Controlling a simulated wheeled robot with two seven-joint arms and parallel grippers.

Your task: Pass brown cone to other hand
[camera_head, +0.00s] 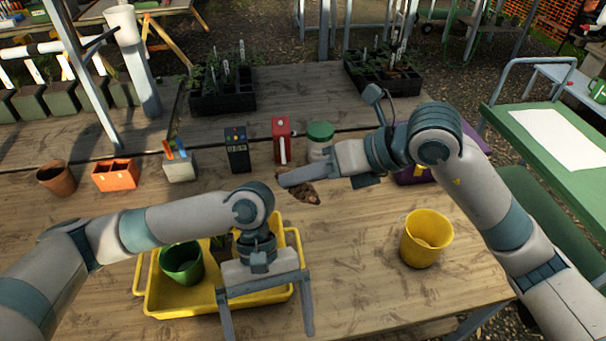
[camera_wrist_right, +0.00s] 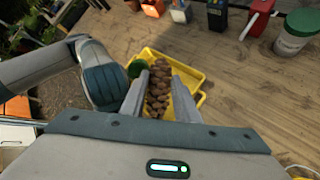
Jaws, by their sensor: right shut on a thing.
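The brown cone (camera_head: 303,190) is a scaly pine cone. My right gripper (camera_head: 290,181) is shut on it and holds it near the middle of the table, by the far side of the yellow tray. In the right wrist view the cone (camera_wrist_right: 158,90) sits between the two fingers of the right gripper (camera_wrist_right: 159,92). My left gripper (camera_head: 266,318) is open and empty, fingers pointing down over the front of the yellow tray. The left gripper stands apart from the cone, nearer the front of the picture.
The yellow tray (camera_head: 152,300) holds a green pot (camera_head: 182,262). A yellow bucket (camera_head: 426,238) stands at the right.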

